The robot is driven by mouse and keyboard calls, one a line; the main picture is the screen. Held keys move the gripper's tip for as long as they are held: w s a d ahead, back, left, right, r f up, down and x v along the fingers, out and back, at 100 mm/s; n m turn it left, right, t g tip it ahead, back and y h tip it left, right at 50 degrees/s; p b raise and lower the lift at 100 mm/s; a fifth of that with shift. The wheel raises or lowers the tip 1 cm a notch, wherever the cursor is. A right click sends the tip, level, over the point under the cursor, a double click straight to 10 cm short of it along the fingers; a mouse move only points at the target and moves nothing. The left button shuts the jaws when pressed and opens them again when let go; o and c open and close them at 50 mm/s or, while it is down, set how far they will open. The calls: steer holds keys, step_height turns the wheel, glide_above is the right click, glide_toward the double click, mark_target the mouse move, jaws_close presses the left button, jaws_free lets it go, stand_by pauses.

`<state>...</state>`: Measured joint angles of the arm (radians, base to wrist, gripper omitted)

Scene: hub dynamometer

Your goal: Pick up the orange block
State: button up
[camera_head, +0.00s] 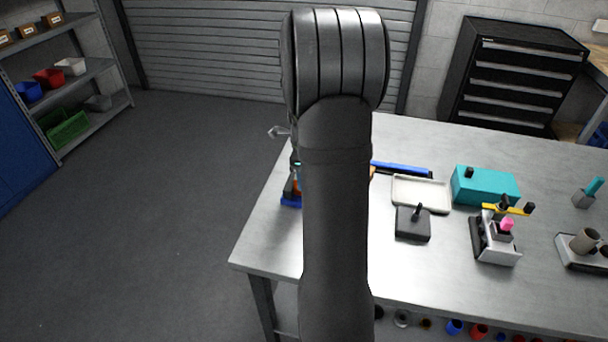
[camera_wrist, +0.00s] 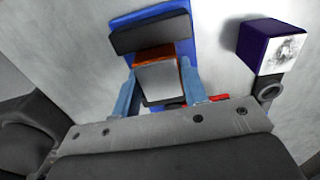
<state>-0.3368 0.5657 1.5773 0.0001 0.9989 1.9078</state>
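The orange block (camera_wrist: 153,53) shows in the wrist view at upper centre, with a pale grey face towards the camera. It is beside a black bar on a blue base (camera_wrist: 185,20). My gripper (camera_wrist: 159,68) has its two blue-grey fingers apart, one on each side of the block. A narrow gap seems to show at the right finger; I cannot tell whether the left one touches. In the head view my arm covers most of this spot; the blue base (camera_head: 291,202) and a bit of orange show at its left edge.
A dark purple box with a pale printed face (camera_wrist: 285,48) stands right of my gripper in the wrist view. In the head view, a pale tray (camera_head: 421,193), a black block with a knob (camera_head: 412,224), a teal box (camera_head: 486,186) and a fixture (camera_head: 496,245) stand on the table to the right.

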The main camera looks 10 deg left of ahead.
steer(key=shift+c, duration=0.6)
steer(key=shift+r, duration=4.05)
